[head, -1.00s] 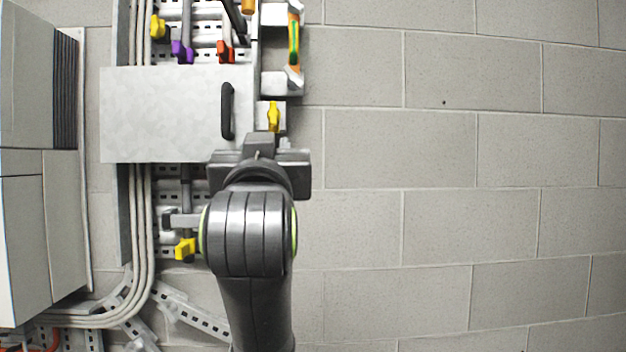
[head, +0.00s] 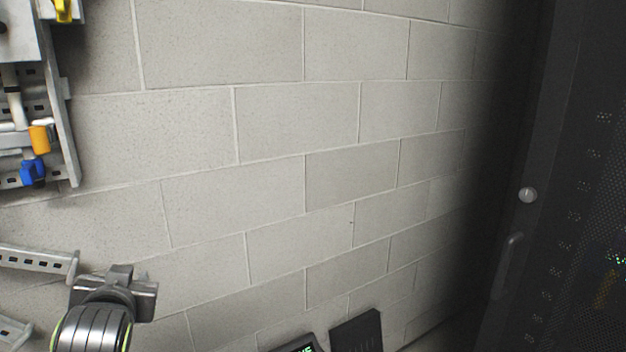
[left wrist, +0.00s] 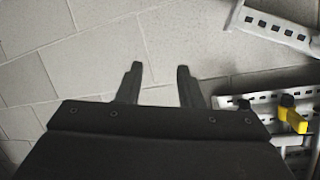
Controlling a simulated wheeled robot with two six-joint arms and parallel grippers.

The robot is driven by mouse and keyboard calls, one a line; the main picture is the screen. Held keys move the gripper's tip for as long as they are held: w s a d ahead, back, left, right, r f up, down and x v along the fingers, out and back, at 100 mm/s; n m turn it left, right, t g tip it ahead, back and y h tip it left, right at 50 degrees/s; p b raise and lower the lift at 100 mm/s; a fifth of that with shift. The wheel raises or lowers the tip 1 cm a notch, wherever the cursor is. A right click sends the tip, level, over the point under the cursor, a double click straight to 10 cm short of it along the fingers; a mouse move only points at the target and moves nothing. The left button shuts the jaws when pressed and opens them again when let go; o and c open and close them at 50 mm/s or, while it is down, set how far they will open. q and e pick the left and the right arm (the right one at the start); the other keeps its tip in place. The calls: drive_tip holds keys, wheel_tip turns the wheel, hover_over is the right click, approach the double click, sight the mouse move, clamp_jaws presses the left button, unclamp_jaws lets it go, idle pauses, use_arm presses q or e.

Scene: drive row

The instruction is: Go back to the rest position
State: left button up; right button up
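My left gripper (head: 118,272) is at the lower left of the head view, in front of the block wall and near a slotted metal strip (head: 38,262). In the left wrist view its two dark fingers (left wrist: 159,68) stand apart with nothing between them, and bare wall lies beyond. My right gripper is not in either view.
A rail panel (head: 66,150) with orange (head: 40,138) and blue (head: 32,172) handles is at the far left. A yellow handle (left wrist: 292,115) shows in the left wrist view. A dark perforated cabinet (head: 560,200) stands right. Dark boxes (head: 357,332) are at the bottom. Bare wall (head: 270,120) lies between.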

use_arm(q)
drive_tip(key=s+f+g+h, duration=0.1)
drive_tip(key=s+f+g, duration=0.1)
drive_tip(key=s+f, duration=0.35)
drive_tip(key=s+f+g, duration=0.1)
drive_tip(key=s+f, duration=0.1)
drive_tip(key=f, duration=0.6)
drive_tip(key=s+f+g+h, duration=0.1)
drive_tip(key=s+f+g, duration=0.1)
drive_tip(key=s+f, duration=0.35)
drive_tip(key=s+f+g+h, duration=0.1)
drive_tip(key=s+f+g, duration=0.2)
drive_tip(key=s+f, duration=0.5)
drive_tip(key=s+f+g+h, duration=0.15)
drive_tip(key=s+f, duration=0.35)
drive_tip(key=s, duration=0.5)
wheel_tip(320, 180, down, 25)
drive_tip(key=g, duration=0.2)
drive_tip(key=s+f, duration=1.4)
drive_tip(key=f, duration=0.2)
drive_tip(key=shift+s+d+g, duration=0.25)
drive_tip(key=shift+d+g, duration=0.05)
drive_tip(key=shift+g, duration=0.15)
